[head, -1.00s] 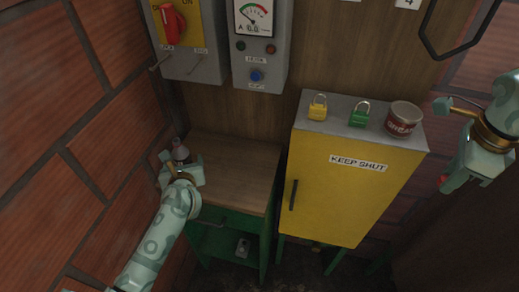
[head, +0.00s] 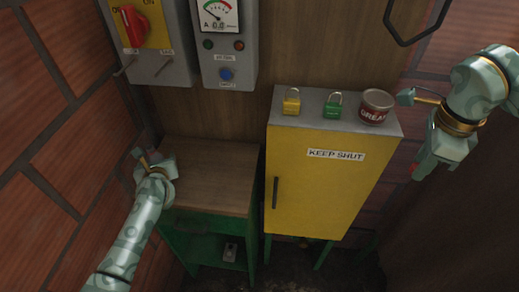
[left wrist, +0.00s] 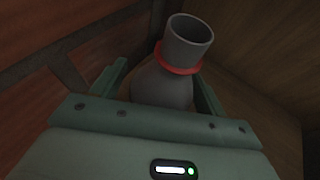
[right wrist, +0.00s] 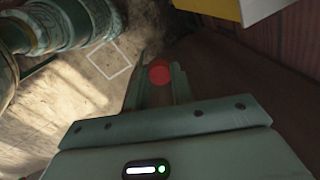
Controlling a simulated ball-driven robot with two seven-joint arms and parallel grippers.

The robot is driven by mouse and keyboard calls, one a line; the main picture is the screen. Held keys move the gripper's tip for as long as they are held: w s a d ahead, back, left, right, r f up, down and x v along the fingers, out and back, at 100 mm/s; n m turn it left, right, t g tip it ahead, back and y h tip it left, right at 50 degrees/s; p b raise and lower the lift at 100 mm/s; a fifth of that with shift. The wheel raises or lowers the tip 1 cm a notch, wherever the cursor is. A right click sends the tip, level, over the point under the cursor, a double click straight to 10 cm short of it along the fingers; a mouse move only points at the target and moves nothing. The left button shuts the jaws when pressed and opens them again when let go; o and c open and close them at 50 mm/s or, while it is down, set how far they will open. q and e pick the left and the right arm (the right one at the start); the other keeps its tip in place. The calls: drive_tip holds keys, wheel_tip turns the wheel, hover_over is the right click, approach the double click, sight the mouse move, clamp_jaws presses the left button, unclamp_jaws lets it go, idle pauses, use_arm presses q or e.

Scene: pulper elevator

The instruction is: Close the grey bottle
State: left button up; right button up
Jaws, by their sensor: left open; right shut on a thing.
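The grey bottle (left wrist: 165,80) shows in the left wrist view, with an uncovered round mouth and a red ring around its neck. It stands between the two fingers of my left gripper (left wrist: 158,85), which are open on either side of it. In the head view my left gripper (head: 152,165) is at the left end of the wooden worktop, and I cannot make out the bottle there. My right gripper (right wrist: 158,80) is shut on a red cap (right wrist: 159,72). In the head view my right gripper (head: 420,162) hangs right of the yellow cabinet, away from the bottle.
The wooden worktop (head: 210,175) is otherwise clear. The yellow cabinet (head: 320,185) stands to its right, with a yellow padlock (head: 291,106), a green padlock (head: 333,110) and a grease tin (head: 376,107) on top. A brick wall (head: 60,170) is close on the left.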

drive_tip(key=shift+s, duration=0.1)
use_arm(q)
drive_tip(key=c, duration=1.2)
drive_tip(key=shift+r, duration=0.1)
use_arm(e)
drive_tip(key=shift+r, duration=0.1)
